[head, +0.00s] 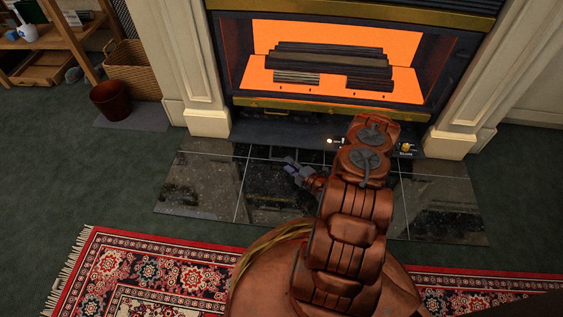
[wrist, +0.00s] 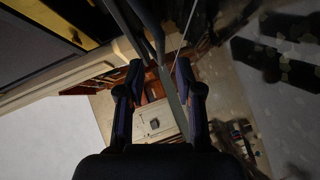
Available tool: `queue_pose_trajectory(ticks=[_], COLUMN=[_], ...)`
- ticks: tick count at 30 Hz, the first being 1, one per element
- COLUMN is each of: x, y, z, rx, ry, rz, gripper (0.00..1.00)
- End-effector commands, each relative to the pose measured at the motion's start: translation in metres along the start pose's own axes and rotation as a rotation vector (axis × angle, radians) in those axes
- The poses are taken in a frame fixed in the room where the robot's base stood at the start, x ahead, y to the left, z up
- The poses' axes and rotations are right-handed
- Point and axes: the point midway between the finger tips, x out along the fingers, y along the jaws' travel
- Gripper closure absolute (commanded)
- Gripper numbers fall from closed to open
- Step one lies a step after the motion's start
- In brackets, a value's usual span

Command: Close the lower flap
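The fireplace has a brass-coloured lower trim (head: 330,108) under its glowing opening. A dark flat panel, seemingly the lower flap (head: 275,134), juts out below this trim, above the tiled hearth; I cannot tell its exact angle. My gripper (head: 291,167) is low over the hearth tiles, in front of the panel and apart from it in the head view. In the wrist view my gripper (wrist: 158,76) has its two dark fingers spread. A thin grey strip shows between them; I cannot tell what it is or whether they touch it. My arm hides the panel's right part.
Two small knobs, a left one (head: 332,141) and a right one (head: 407,147), show beside my arm. Pale pilasters (head: 205,110) flank the fireplace. A wicker basket (head: 133,70) and a dark red bin (head: 110,100) stand at left. A patterned rug (head: 150,270) lies in front of the glossy hearth (head: 195,185).

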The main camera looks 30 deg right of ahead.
Motion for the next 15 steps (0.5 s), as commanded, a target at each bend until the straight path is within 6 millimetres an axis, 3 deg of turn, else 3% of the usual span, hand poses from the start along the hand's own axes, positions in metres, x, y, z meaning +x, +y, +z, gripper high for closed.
queue_pose_trajectory(ticks=[6, 15], x=[0.034, 0.053], y=[-0.004, -0.002], z=[0.000, 0.000], rx=[-0.003, 0.000], ry=[0.002, 0.000], rz=[0.000, -0.002], gripper=[0.65, 0.65])
